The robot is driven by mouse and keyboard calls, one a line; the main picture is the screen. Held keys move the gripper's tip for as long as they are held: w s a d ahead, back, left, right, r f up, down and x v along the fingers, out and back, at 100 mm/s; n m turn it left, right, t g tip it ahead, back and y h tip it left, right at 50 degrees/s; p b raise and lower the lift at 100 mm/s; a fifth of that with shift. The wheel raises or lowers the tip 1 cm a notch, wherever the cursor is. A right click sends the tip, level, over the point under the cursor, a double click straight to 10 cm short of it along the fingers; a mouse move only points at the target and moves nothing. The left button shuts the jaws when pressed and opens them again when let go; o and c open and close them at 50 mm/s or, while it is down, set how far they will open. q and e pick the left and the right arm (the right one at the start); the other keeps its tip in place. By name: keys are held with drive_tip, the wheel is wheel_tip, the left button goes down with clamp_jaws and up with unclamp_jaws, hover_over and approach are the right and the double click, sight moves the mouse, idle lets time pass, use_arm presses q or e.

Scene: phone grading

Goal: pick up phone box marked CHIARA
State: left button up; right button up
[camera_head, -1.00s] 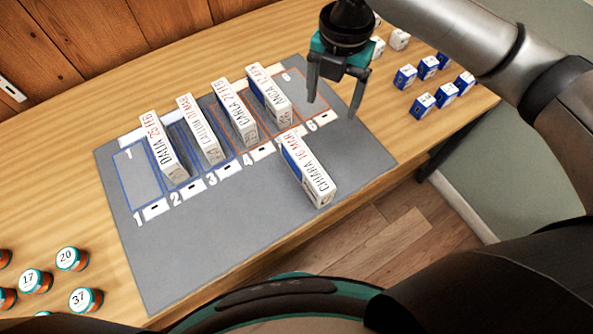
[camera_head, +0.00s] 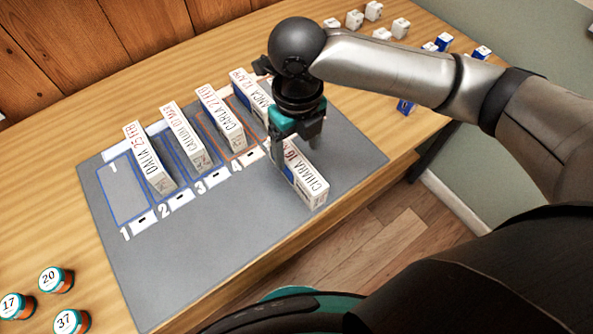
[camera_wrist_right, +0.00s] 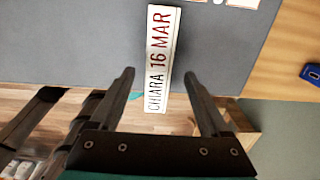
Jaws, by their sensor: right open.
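The phone box marked CHIARA 16 MAR (camera_head: 306,184) is a white box with blue on its side. It lies on the grey mat (camera_head: 225,235) near its front right edge. In the right wrist view the CHIARA box (camera_wrist_right: 163,60) shows its label, and its near end reaches between the finger tips. My right gripper (camera_head: 293,150) is above the far part of the box and hides some of its label. In the wrist view the right gripper (camera_wrist_right: 157,80) is open, with one finger on each side of the box and clear gaps. My left gripper is not in view.
Boxes marked DALIA (camera_head: 150,157), CALLUM (camera_head: 183,136), CARLA (camera_head: 220,118) and ANCA (camera_head: 250,95) stand in marked slots behind. Slot 1 (camera_head: 128,190) is empty. Numbered jars (camera_head: 56,279) stand at left, and small blue and white cubes (camera_head: 400,28) at back right.

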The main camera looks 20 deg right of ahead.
sight(297, 161)
wheel_tip(297, 161, down, 2)
drive_tip(key=shift+f, duration=0.1)
wheel_tip(297, 161, down, 4)
drive_tip(key=shift+s+a+f+b, duration=0.1)
drive_tip(key=shift+s+f+b, duration=0.05)
drive_tip(key=shift+b, duration=0.9)
drive_tip(key=shift+f, duration=0.35)
drive_tip(key=shift+c, duration=1)
drive_tip(key=c, duration=1.1)
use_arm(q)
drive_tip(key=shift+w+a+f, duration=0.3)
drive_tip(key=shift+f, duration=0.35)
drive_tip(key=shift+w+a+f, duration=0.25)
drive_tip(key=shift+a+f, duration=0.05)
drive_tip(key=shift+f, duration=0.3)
use_arm(e)
clamp_jaws()
